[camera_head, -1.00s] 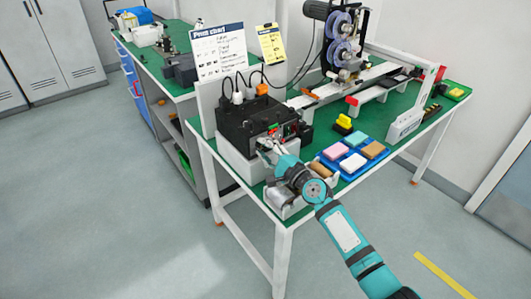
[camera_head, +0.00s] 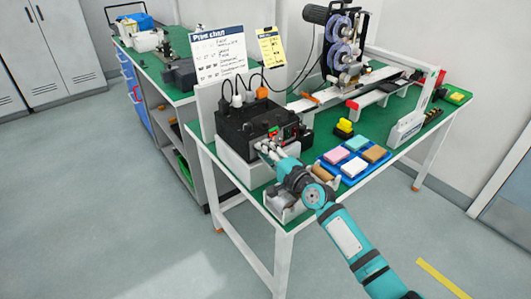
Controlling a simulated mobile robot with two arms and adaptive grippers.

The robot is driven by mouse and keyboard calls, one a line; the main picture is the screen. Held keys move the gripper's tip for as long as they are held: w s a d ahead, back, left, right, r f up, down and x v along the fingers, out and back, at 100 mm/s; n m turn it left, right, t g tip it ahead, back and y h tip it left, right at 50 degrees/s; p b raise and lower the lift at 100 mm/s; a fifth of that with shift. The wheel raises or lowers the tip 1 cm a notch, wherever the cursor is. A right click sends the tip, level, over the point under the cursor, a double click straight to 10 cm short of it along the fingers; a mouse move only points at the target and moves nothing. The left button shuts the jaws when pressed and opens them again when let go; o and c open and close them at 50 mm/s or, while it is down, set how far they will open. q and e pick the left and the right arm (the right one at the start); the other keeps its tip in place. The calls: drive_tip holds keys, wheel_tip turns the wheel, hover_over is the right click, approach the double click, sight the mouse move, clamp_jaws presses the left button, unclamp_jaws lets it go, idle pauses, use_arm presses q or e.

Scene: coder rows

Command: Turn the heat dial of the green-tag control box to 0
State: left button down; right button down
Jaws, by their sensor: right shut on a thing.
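The black control box (camera_head: 240,123) stands on a white block at the near left corner of the green-topped bench (camera_head: 400,160). Its front panel shows a red and green lit part (camera_head: 274,132). My right gripper (camera_head: 262,147) is at the lower part of this front panel, shut on what looks like a dial. The fingers hide the dial, so I cannot read its setting. A green tag cannot be made out at this size. My left gripper is not in view.
A blue tray (camera_head: 337,154) with several coloured blocks lies right of my wrist, and a yellow and black button (camera_head: 344,127) is behind it. A press chart (camera_head: 219,54) stands behind the box. A reel machine (camera_head: 345,50) is at the back.

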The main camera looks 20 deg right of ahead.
drive_tip(key=c, duration=1.3)
unclamp_jaws()
drive_tip(key=shift+s, duration=0.1)
drive_tip(key=v, duration=1.2)
